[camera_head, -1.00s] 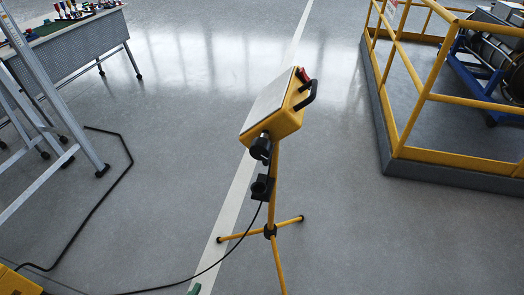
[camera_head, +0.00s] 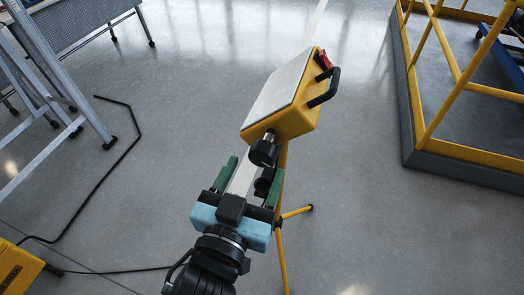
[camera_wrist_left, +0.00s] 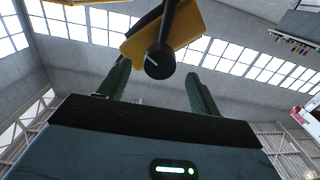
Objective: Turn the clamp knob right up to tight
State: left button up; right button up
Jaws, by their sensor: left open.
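A yellow floodlight (camera_head: 290,112) stands on a yellow tripod (camera_head: 283,240). A black round knob (camera_head: 264,153) sits at the lamp's lower end on a silver stub. A second dark knob-like part (camera_head: 264,183) shows below it on the tripod, partly hidden by my gripper. My left gripper (camera_head: 249,170) is open, with its green fingers spread just short of the knobs. In the left wrist view, a black knob with a white mark (camera_wrist_left: 159,61) appears between and beyond the fingertips (camera_wrist_left: 158,78); nothing is between the pads. My right gripper is not in view.
A yellow-railed platform (camera_head: 450,150) stands at the right. A grey ladder (camera_head: 60,75) and a table (camera_head: 85,20) are at the left. A black cable (camera_head: 85,208) and a yellow box (camera_head: 18,270) lie on the floor. The floor around the tripod is otherwise clear.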

aim_at(260, 160)
pick_arm(q)
jog(key=shift+x, duration=2.45)
jog(key=shift+c, duration=0.4)
